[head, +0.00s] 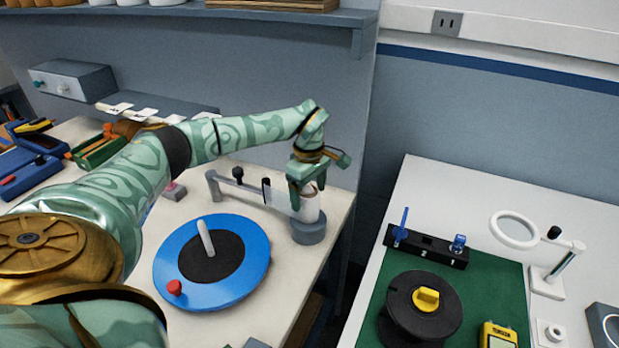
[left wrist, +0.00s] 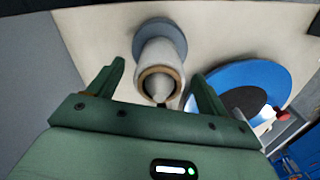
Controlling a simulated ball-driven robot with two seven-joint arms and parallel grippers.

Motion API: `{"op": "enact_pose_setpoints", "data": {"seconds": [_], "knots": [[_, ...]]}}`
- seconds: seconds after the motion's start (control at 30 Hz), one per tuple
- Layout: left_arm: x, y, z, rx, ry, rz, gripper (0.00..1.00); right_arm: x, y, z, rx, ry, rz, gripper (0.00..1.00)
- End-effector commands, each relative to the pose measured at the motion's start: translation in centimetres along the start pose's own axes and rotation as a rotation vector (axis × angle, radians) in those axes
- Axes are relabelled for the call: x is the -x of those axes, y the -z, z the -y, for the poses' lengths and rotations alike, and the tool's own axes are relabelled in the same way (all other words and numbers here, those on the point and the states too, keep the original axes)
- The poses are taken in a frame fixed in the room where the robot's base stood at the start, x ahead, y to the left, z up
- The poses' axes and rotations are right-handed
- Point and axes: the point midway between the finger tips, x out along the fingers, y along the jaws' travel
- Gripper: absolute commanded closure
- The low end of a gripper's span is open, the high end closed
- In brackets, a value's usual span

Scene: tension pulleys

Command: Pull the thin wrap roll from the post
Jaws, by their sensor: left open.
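The thin wrap roll (head: 310,208) is a pale, narrow upright roll on the post's round grey base (head: 308,232), near the right edge of the left table. In the left wrist view the roll (left wrist: 157,60) shows its tan core rim around the pointed tip of the post (left wrist: 159,91). My left gripper (head: 305,190) is open over the top of the roll. In the left wrist view its fingers (left wrist: 158,74) are on either side of the roll, with gaps visible. My right gripper is not in view.
A grey bar (head: 245,190) with a black knob runs beside the roll. A blue disc (head: 250,262) with a black centre and upright white handle lies nearby. The right bench holds a black spool (head: 408,325) and a magnifier (head: 515,230). A shelf (head: 280,22) hangs behind.

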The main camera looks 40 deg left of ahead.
Motion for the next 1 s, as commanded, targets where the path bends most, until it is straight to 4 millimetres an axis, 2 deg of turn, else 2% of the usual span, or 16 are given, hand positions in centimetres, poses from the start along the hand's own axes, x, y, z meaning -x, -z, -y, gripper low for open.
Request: {"op": "enact_pose_setpoints", "data": {"seconds": [0.1, 0.37, 0.4, 0.57, 0.6, 1.0], "knots": [[-0.76, -0.04, 0.01, 0.0, 0.0, 0.001, 0.22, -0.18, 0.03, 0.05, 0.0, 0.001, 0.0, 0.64], [-0.86, -0.02, -0.02, 0.0, -0.001, 0.0, 0.22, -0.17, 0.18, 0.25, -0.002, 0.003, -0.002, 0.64], [-0.86, -0.02, -0.02, 0.0, -0.001, 0.0, 0.25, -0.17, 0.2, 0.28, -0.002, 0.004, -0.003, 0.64], [-0.85, -0.01, -0.01, 0.0, -0.001, 0.0, 0.69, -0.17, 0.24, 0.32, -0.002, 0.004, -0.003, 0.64], [-0.85, -0.02, -0.01, 0.0, -0.001, 0.0, 0.73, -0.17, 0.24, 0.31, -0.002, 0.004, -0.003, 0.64], [-0.26, -0.01, -0.02, 0.0, -0.002, 0.0, 0.73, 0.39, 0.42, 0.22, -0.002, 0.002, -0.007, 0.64]]}}
